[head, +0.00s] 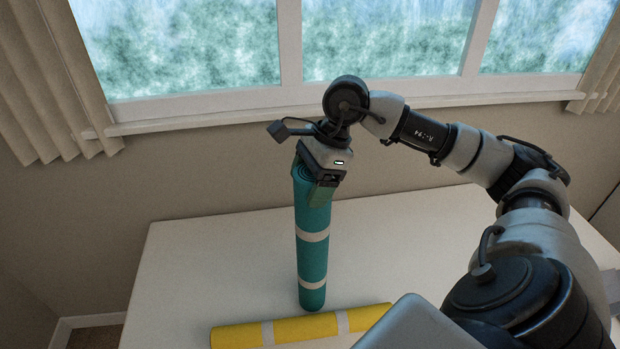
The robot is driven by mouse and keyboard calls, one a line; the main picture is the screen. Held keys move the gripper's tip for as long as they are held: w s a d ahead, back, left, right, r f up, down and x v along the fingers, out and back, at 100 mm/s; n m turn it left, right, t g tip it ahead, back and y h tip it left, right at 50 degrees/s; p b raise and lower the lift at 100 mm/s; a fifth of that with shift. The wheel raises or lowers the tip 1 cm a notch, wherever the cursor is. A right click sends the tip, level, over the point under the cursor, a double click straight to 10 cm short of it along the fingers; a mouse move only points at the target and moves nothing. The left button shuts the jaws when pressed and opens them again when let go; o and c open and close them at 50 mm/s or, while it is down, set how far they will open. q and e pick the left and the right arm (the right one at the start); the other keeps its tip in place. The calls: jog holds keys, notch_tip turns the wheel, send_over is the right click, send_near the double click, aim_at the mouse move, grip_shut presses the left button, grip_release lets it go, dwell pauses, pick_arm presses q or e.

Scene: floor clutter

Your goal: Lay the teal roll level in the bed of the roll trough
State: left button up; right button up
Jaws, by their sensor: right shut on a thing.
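The teal roll (312,262) hangs nearly upright in the head view, with two pale bands around it. My right gripper (322,190) is shut on its upper end from above. The roll's lower end is over the white table, just behind a yellow roll; I cannot tell whether it touches the tabletop. The roll trough cannot be made out in this view. My left gripper is not in view.
The yellow roll (300,328) with pale bands lies at the table's front. The white table (210,265) is clear to the left of the teal roll. A wall and window (380,40) stand behind, with blinds (45,90) at left.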

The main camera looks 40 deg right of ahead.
jog(key=shift+a, duration=0.1)
jog(key=o, duration=1.5)
jog(key=shift+f, duration=0.1)
